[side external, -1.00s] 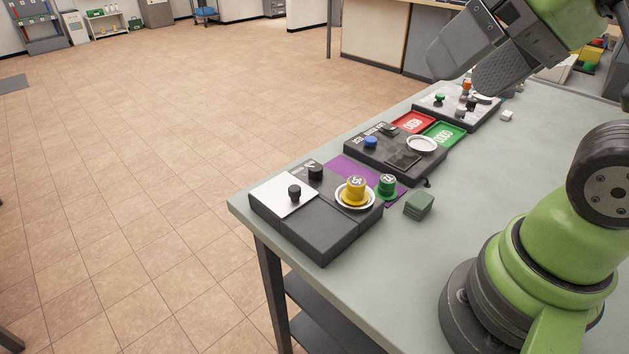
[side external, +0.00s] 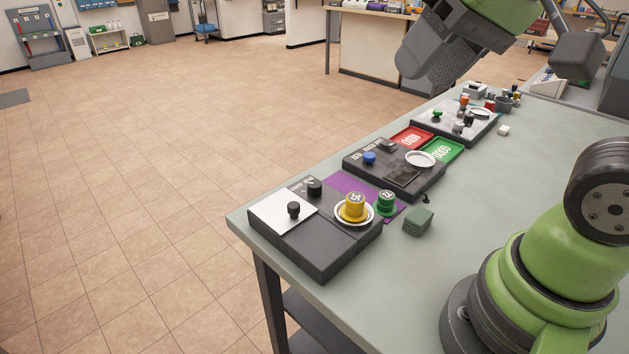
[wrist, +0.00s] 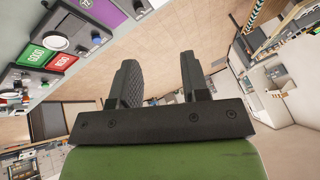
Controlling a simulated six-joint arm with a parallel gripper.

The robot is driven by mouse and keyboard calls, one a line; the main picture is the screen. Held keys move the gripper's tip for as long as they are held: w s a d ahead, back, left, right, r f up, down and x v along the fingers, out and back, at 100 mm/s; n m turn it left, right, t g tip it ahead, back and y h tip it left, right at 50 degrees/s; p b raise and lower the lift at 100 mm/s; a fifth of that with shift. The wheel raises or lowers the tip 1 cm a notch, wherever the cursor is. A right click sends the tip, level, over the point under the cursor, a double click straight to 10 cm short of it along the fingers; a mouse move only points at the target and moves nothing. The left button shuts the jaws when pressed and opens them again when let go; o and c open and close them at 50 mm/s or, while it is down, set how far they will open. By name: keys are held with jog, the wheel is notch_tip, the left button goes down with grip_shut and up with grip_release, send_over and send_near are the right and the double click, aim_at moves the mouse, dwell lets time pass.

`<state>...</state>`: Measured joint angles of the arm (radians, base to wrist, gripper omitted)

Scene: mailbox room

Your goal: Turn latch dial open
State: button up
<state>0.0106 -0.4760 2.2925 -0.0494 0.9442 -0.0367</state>
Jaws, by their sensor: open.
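A dark box (side external: 330,247) stands at the near left end of the table, with a white plate (side external: 272,214) on top. A black knob (side external: 293,210) rises from the plate, and a second black knob (side external: 314,188) stands beside it near a small white marking. I cannot tell which one is the latch dial. My gripper (side external: 428,70) is open and empty, high above the far side of the table and well away from both knobs. In the wrist view my gripper (wrist: 158,60) has its fingers apart, with only floor between them.
Farther back are another dark panel (side external: 362,162), red (side external: 410,138) and green (side external: 443,150) trays, and a third panel (side external: 484,122). The table's right is mostly clear.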

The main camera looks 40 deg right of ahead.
jog(key=w+f+g, duration=0.1)
jog(key=w+g, duration=0.1)
jog(key=w, duration=0.4)
jog(key=n+g+h, duration=0.2)
jog(key=g, duration=0.2)
send_over(314, 183)
notch_tip(314, 183, down, 17)
notch_tip(314, 183, down, 10)
jog(key=shift+f, duration=0.1)
jog(key=c, duration=0.6)
